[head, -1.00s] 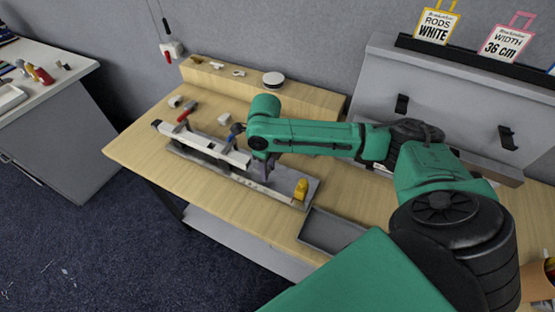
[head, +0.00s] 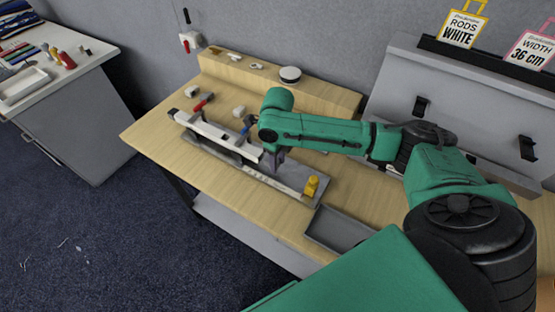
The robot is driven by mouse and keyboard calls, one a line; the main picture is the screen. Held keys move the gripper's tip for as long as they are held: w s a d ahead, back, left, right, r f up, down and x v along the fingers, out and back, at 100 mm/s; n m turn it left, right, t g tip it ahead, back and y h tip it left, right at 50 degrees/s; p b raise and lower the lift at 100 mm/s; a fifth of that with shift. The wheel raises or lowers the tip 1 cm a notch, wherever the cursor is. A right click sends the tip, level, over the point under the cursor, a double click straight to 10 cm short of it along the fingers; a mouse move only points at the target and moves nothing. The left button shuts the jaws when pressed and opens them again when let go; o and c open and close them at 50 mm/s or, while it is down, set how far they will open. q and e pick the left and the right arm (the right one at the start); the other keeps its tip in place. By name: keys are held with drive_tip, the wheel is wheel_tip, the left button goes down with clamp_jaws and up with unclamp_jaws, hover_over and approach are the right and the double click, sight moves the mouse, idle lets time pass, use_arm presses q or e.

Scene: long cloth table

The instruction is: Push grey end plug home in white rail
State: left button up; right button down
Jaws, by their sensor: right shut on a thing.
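The white rail (head: 222,137) lies in a grey fixture (head: 296,188) on the wooden table, running from upper left to lower right. My right gripper (head: 273,164) points down at the rail's near right end, and its jaws are shut. What it holds is too small and hidden to make out; no grey end plug can be told apart there. A dark piece shows at the rail's far left end (head: 174,113). My left gripper is not in view.
A raised wooden ledge (head: 330,95) runs along the back.

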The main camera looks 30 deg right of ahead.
sight(267, 158)
idle(0.5)
drive_tip(key=shift+p, duration=0.4)
idle(0.3)
drive_tip(key=shift+p, duration=0.4)
drive_tip(key=shift+w+a, duration=0.1)
drive_tip(key=shift+w, duration=0.1)
drive_tip(key=shift+w+a, duration=0.2)
drive_tip(key=shift+w, duration=0.1)
drive_tip(key=shift+w+a+b, duration=0.25)
drive_tip(key=shift+w+a, duration=0.1)
drive_tip(key=shift+w, duration=0.2)
drive_tip(key=shift+w+a+b, duration=0.2)
drive_tip(key=shift+w+a, duration=0.1)
drive_tip(key=shift+w, duration=0.25)
